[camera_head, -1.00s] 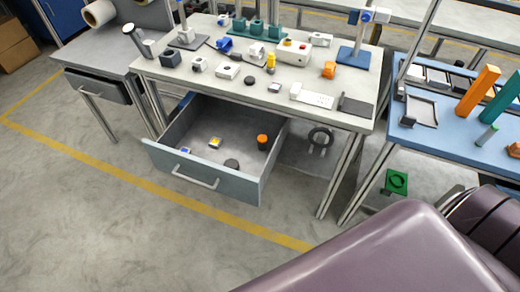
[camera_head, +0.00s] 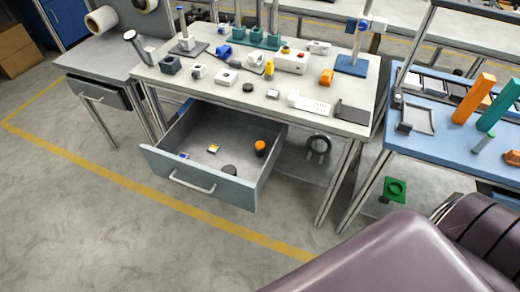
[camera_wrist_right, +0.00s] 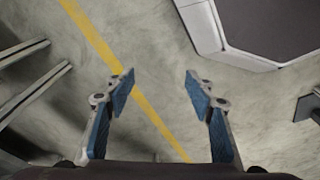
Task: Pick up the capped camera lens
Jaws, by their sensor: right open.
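I cannot tell for sure which thing is the capped camera lens. A low dark round piece (camera_head: 230,171) lies near the front of the open drawer (camera_head: 205,190). A dark cylinder with an orange top (camera_head: 260,148) stands upright at the drawer's right side. Another small black round piece (camera_head: 248,88) lies on the workbench above. My right gripper (camera_wrist_right: 159,82) is open and empty in the right wrist view, over bare floor with a yellow line. None of these pieces shows between its fingers. My left gripper is in neither view.
The workbench (camera_head: 215,82) carries many small parts above the drawer. Two small coloured items, one yellowish (camera_head: 213,149), also lie in the drawer. A blue table (camera_head: 440,145) stands at the right with orange and teal blocks. The floor in front of the drawer is clear.

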